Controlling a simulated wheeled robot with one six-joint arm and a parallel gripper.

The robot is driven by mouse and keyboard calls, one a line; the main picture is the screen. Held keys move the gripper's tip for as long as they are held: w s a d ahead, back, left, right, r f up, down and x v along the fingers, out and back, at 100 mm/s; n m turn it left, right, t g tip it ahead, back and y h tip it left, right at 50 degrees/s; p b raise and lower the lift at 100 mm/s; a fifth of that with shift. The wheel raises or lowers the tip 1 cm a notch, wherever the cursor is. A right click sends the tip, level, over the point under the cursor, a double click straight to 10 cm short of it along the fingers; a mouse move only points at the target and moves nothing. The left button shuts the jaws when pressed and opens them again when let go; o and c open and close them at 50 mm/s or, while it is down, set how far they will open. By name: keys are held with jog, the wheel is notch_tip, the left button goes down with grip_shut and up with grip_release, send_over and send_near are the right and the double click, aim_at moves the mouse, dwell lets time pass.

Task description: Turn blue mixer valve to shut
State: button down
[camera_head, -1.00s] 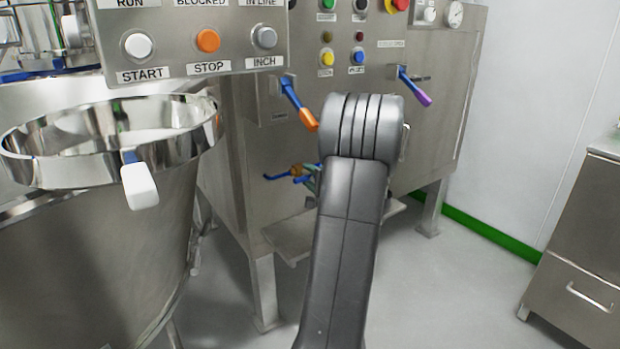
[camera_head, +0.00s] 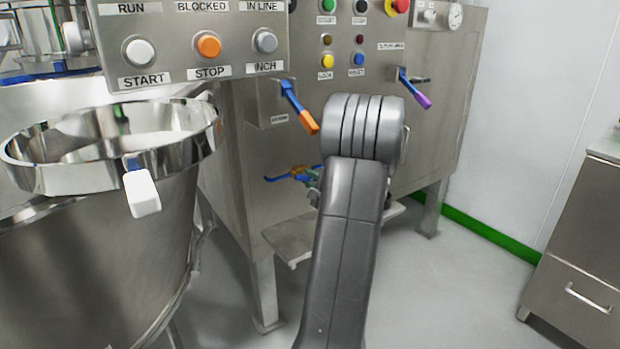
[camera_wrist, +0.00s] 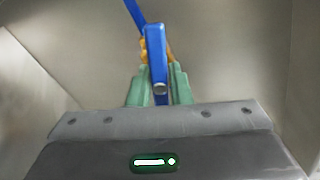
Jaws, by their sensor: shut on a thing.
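The blue mixer valve (camera_head: 279,178) sits low on the front of the steel cabinet, with a yellow-orange body behind its blue lever. In the wrist view its blue lever (camera_wrist: 155,45) runs up from between the green fingers of my gripper (camera_wrist: 160,88). A second blue bar shows behind it at the upper left. The fingers are shut on the lever near its end. In the head view my grey arm covers most of my gripper, and only a small part shows beside the valve. The exact angle of the lever is hard to tell there.
An orange-tipped blue lever (camera_head: 298,106) and a purple-tipped lever (camera_head: 414,88) stick out above the valve. A steel bowl (camera_head: 100,235) with a white-handled clamp stands left. A button panel (camera_head: 190,45) hangs above it. Clear floor lies to the right.

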jog(key=m+p, duration=0.1)
jog(key=m, duration=0.2)
jog(key=shift+r+m+p, duration=0.1)
jog(key=shift+m+p, duration=0.2)
jog(key=shift+m, duration=0.1)
jog(key=m+p, duration=0.2)
jog(key=m, duration=0.1)
jog(key=shift+m, duration=0.3)
jog(key=m+p, duration=0.3)
jog(key=m, duration=0.1)
jog(key=shift+m+p, duration=0.8)
jog(key=shift+m, duration=0.5)
jog(key=shift+f, duration=0.2)
jog(key=c, duration=1.3)
grip_release()
jog(key=shift+s+r, duration=0.1)
jog(key=p+v, duration=0.2)
jog(key=v, duration=1.1)
jog(key=shift+s+d, duration=0.25)
jog(key=shift+s, duration=0.05)
